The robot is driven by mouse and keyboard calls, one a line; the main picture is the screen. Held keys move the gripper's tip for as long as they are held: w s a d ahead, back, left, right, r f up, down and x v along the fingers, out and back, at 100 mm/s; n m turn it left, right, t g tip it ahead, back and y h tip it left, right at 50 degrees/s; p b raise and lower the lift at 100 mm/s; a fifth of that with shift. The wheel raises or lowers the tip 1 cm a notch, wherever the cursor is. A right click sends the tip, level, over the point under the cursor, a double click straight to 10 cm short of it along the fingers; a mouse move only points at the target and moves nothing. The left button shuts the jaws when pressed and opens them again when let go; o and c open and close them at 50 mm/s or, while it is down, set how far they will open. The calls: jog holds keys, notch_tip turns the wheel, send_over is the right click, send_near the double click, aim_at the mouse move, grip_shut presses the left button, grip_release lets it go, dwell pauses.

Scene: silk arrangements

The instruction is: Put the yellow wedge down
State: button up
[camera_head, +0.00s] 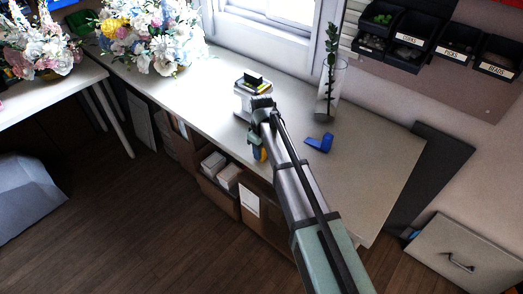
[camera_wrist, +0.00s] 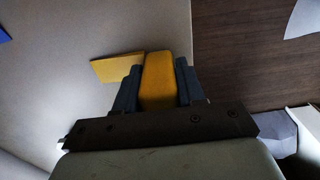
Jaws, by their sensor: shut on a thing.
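The yellow wedge (camera_wrist: 158,82) is held between the two dark fingers of my gripper (camera_wrist: 157,88) in the wrist view. A flatter, paler yellow piece (camera_wrist: 115,68) shows beside the left finger; I cannot tell if it is part of the same wedge. In the camera_head view only a small bit of the yellow wedge (camera_head: 263,155) shows below my gripper (camera_head: 257,145), near the table's front edge. My arm hides much of it. I cannot tell whether the wedge touches the table (camera_head: 370,165).
A blue wedge-like piece (camera_head: 320,143) lies on the table to the right. A white box with dark items (camera_head: 250,95) stands behind my gripper. A tall glass vase (camera_head: 330,90) with a green stem stands near the wall. Flower arrangements (camera_head: 150,35) fill the far left. The table's right part is clear.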

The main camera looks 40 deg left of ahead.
jog(key=shift+f, duration=0.1)
jog(key=o, duration=1.2)
jog(key=shift+c, duration=0.2)
notch_tip(320, 180, up, 12)
jog(key=shift+r, duration=0.15)
